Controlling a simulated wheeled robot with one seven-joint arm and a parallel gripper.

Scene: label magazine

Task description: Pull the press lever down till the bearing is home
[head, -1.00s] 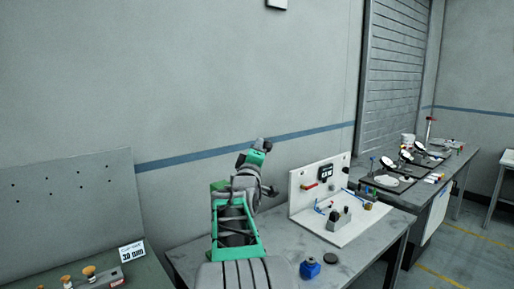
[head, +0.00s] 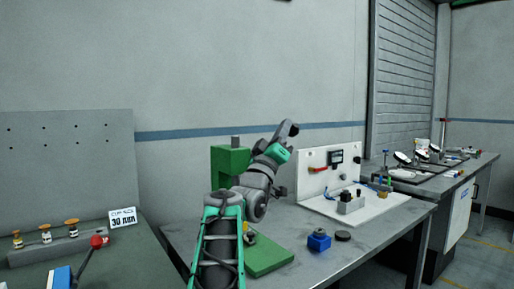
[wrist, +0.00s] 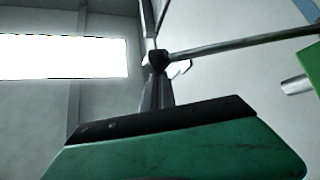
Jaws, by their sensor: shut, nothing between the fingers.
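In the head view the green press (head: 230,160) stands on the middle bench behind my arm. A short grey ram end shows on its top, and its green base plate (head: 272,256) shows to the right of my arm. A small yellowish and grey part (head: 249,236) sits by the column, partly covered; I cannot tell whether it is the bearing. The press lever is not clearly visible. My gripper (head: 291,128) is shut and empty, raised right of the press top, pointing up.
A white fixture board (head: 318,166) stands right of the press. A blue block (head: 319,241) and dark disc (head: 342,235) lie in front of it. On the left bench are a red-knobbed lever (head: 98,241), a row of plungers (head: 45,235) and a sign (head: 122,217).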

